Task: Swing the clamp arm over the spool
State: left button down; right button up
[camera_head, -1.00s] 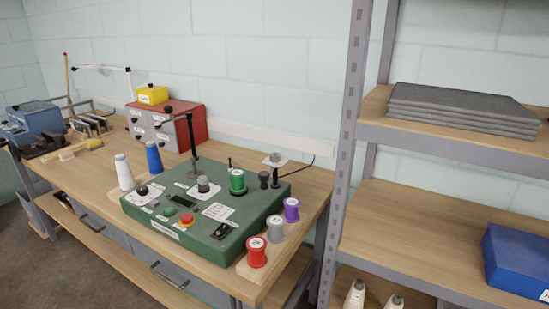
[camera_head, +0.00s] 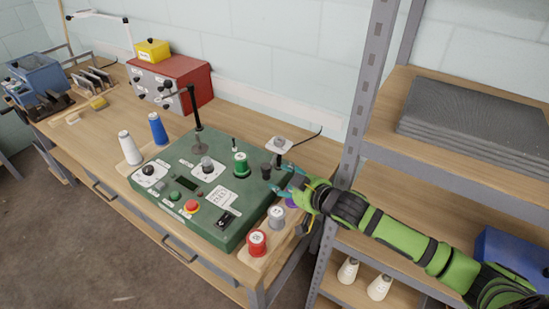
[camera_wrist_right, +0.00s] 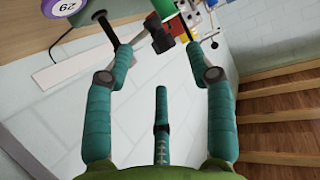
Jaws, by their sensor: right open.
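The green spool (camera_head: 241,163) stands upright on the green machine box (camera_head: 180,215). Beside it is a short black knobbed part (camera_head: 266,170), perhaps the clamp arm; it also shows in the right wrist view (camera_wrist_right: 160,33). My right gripper (camera_head: 279,178) is at the box's right edge, open, with its fingertips close to this part. In the wrist view the part lies between and beyond the spread fingers, and I see no grip on it. The green spool shows partly at that view's top edge (camera_wrist_right: 178,6). My left gripper is not in view.
A tall black post (camera_head: 196,108) with a side arm rises at the box's back. Red (camera_head: 257,243), grey (camera_head: 276,217) and purple spools line the right edge. A shelf post (camera_head: 362,110) stands nearby.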

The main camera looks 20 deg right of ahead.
aim_at(269, 169)
jog(key=w, duration=0.2)
jog(key=w+a+p, duration=0.1)
jog(key=w+p, duration=0.1)
jog(key=w, duration=0.1)
jog(key=shift+w+a+f, duration=0.25)
jog(key=shift+w+a, duration=0.05)
jog(key=shift+w+a+f, duration=0.15)
jog(key=shift+w+f, duration=0.2)
jog(key=shift+w, duration=0.2)
